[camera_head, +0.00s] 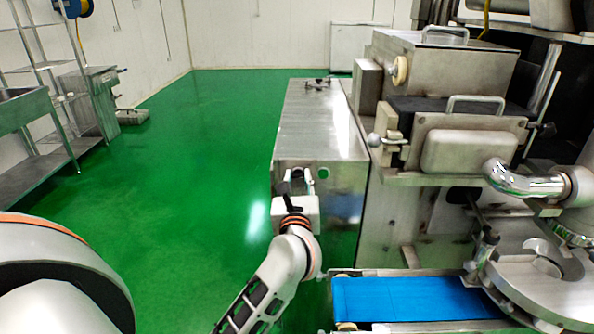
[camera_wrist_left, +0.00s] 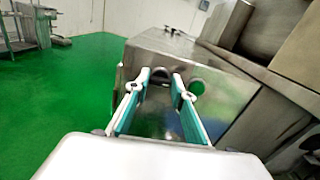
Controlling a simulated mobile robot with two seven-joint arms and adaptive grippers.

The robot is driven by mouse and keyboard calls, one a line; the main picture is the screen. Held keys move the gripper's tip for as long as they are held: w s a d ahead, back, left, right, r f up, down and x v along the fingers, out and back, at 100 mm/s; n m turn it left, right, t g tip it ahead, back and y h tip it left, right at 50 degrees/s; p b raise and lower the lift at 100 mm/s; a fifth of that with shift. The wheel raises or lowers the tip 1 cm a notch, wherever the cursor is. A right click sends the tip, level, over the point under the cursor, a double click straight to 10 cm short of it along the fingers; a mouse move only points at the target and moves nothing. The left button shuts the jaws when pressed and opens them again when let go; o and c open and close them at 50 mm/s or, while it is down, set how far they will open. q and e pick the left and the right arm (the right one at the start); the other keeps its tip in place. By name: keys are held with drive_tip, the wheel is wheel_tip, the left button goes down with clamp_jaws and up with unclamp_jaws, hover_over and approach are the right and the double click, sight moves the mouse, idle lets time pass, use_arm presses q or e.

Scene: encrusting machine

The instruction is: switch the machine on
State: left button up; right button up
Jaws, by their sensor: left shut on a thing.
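The encrusting machine (camera_head: 465,145) is a large steel machine filling the right of the head view. Its low steel cabinet (camera_head: 320,120) stands at the centre and also shows in the left wrist view (camera_wrist_left: 230,75). My left gripper (camera_head: 296,176) is at the near end face of this cabinet. In the left wrist view its two pale fingers with teal inner sides (camera_wrist_left: 161,78) are around a small dark grey knob-like part (camera_wrist_left: 160,74) on that face. The fingers hide much of this part. A round green spot (camera_wrist_left: 197,87) shows just right of the fingers. My right gripper is out of view.
A blue conveyor belt (camera_head: 410,299) lies low at the front right. A steel shelf and sink unit (camera_head: 40,110) stands at the left wall. The green floor (camera_head: 200,150) left of the cabinet is free.

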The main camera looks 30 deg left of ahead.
use_arm(q)
drive_tip(key=shift+r+m+p, duration=0.15)
drive_tip(key=shift+m+p, duration=0.25)
drive_tip(key=shift+m, duration=0.2)
drive_tip(key=shift+m+p, duration=0.3)
drive_tip(key=shift+m, duration=0.1)
drive_tip(key=shift+m+p, duration=0.4)
drive_tip(key=shift+m, duration=1.5)
drive_tip(key=m, duration=0.4)
drive_tip(key=shift+m, duration=0.4)
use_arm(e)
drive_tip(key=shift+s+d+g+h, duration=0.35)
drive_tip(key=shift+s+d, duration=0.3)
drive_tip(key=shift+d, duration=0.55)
